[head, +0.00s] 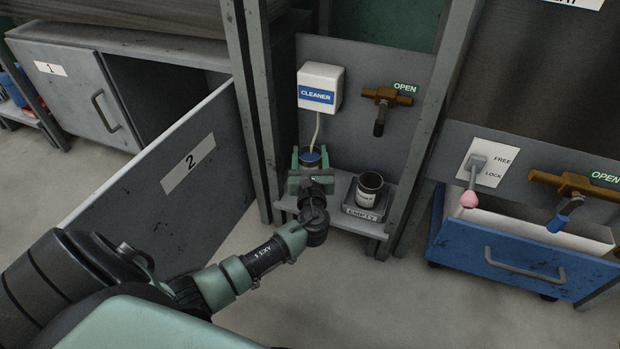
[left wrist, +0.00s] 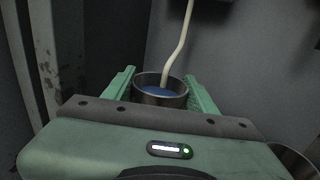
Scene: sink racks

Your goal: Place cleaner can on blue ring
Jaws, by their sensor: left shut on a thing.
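A metal can (head: 311,166) stands or is held on the low shelf under the white CLEANER box (head: 320,86). Its round rim and blue inside show in the left wrist view (left wrist: 161,97). The pale hose from the box hangs down into the can's mouth. My left gripper (head: 311,174) is shut on this can, with one green finger on each side of it. The can's base is hidden by my gripper, so I cannot tell whether it touches the shelf. I cannot make out a blue ring apart from the blue inside the can. My right gripper is out of view.
A second dark can with a pale label (head: 367,194) stands on the EMPTY tray (head: 361,214) to the right. Door 2 (head: 160,165) stands open at left. Grey posts flank the shelf. A brown valve handle (head: 387,96) is above it; a blue drawer (head: 510,262) is at right.

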